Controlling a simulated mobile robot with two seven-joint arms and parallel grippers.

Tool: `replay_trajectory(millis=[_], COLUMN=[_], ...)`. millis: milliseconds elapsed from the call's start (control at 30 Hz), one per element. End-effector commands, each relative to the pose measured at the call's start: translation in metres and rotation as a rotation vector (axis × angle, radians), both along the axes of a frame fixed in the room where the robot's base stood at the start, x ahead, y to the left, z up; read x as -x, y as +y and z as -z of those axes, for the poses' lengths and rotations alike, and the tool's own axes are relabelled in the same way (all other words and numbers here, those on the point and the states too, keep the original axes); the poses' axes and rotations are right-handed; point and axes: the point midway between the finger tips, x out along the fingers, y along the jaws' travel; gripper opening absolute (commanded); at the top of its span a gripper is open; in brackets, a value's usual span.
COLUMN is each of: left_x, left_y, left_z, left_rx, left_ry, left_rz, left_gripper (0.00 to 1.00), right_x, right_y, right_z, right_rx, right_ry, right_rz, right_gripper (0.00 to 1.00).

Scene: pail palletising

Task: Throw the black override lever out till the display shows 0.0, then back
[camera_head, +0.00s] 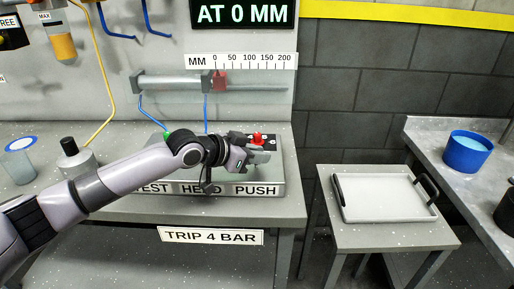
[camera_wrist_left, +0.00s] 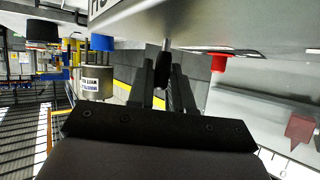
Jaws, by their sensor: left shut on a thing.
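My left gripper (camera_head: 262,156) is over the front valve block (camera_head: 283,185) labelled TEST, HELD and PUSH. In the left wrist view its fingers (camera_wrist_left: 161,80) are shut on the black lever knob (camera_wrist_left: 162,70), whose metal stem (camera_wrist_left: 166,42) runs up to the block. In the head view the gripper hides the lever. A red marker (camera_head: 219,82) on the cylinder rod stands near 0 on the MM scale (camera_head: 242,61). My right gripper is not in view.
A red knob (camera_head: 257,139) stands just behind my gripper. A handled tray (camera_head: 384,213) sits on the small table, and a blue pail (camera_head: 466,156) stands farther right.

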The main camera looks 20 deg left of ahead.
Motion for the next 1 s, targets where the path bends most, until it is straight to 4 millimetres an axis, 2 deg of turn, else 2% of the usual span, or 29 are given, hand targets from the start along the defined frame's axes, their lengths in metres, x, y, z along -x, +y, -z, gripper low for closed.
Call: replay_trajectory(millis=[200, 500, 1000], left_x=[0.008, 0.014, 0.015], left_y=[-0.003, -0.005, -0.005], left_z=[0.003, 0.004, 0.004], left_rx=[-0.045, -0.087, -0.103], left_ry=[-0.161, -0.310, -0.362], left_rz=[0.002, 0.001, 0.001], left_gripper=[0.00, 0.00, 0.00], right_x=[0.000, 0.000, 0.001], right_y=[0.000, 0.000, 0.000], right_z=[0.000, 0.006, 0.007], right_rx=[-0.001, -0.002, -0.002], right_ry=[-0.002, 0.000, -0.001], right_rz=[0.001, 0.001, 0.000], right_gripper=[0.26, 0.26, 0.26])
